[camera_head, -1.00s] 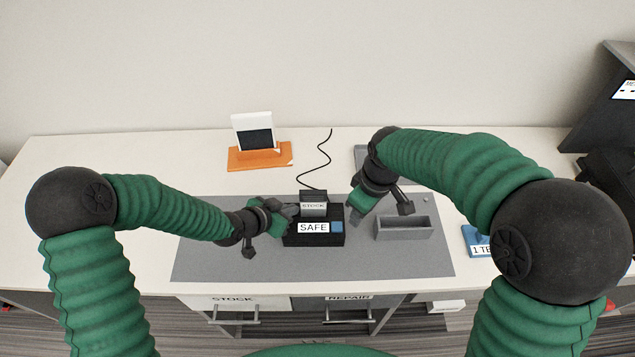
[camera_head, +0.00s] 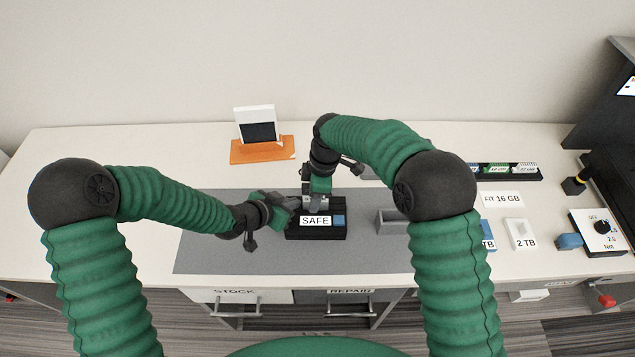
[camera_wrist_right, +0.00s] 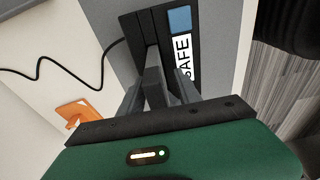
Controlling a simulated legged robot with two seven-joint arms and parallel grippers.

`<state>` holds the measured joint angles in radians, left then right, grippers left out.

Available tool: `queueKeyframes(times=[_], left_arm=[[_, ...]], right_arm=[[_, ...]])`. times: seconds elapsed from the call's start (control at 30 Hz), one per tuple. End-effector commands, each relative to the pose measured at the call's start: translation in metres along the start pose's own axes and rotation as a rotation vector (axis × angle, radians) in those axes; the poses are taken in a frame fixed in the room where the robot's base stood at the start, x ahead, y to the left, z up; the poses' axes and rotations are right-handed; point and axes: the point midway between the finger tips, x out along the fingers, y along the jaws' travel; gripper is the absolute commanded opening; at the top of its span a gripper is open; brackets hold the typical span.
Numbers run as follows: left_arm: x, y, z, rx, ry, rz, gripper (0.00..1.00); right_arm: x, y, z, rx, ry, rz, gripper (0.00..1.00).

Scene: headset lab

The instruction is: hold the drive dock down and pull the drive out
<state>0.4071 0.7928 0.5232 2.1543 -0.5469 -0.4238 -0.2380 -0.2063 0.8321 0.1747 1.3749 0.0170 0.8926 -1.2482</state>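The black drive dock (camera_head: 333,234) stands on the grey mat, with a white SAFE label and a blue patch on its front. It also shows in the right wrist view (camera_wrist_right: 195,70). The grey drive (camera_wrist_right: 153,82) stands in the dock, its top toward my right gripper. My right gripper (camera_wrist_right: 157,88) is over the dock, its fingers apart on either side of the drive; firm contact does not show. My left gripper (camera_head: 291,204) is at the dock's left end; whether it touches or grips the dock is unclear. The right gripper hides most of the drive in the head view.
A grey open tray (camera_head: 388,222) is right of the dock, partly behind my right arm. An orange stand (camera_head: 262,152) with a white-framed panel is behind. A black cable (camera_wrist_right: 60,68) runs from the dock. Labelled parts and a torque dial (camera_head: 600,228) are at right.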

Motion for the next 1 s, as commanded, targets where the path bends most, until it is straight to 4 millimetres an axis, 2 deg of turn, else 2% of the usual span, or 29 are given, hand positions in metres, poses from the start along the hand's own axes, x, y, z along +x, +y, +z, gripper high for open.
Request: queueKeyframes(times=[0.13, 0.4, 0.7, 0.93, 0.97, 1.0], left_arm=[[0.0001, 0.0001, 0.0016, -0.001, -0.003, 0.001, 0.0], [0.0002, 0.0, 0.0016, -0.001, -0.003, 0.0, 0.0], [0.0002, 0.0, 0.0015, -0.001, -0.003, 0.0, 0.0], [0.0002, 0.0, 0.0014, -0.001, -0.003, 0.0, 0.0], [0.0002, 0.0, 0.0014, -0.001, -0.003, 0.0, 0.0], [0.0002, 0.0, 0.0014, -0.001, -0.003, 0.0, 0.0]], right_arm=[[0.0137, 0.0001, 0.0006, 0.001, -0.001, 0.001, 0.4], [0.0155, 0.0003, 0.0005, 0.001, 0.0, 0.002, 0.4], [0.0153, 0.0003, 0.0004, 0.001, 0.0, 0.002, 0.01], [0.0151, 0.0004, 0.0003, 0.001, 0.0, 0.002, 0.0], [0.0151, 0.0004, 0.0003, 0.001, 0.0, 0.002, 0.1], [0.0151, 0.0004, 0.0003, 0.001, 0.0, 0.002, 0.05]])
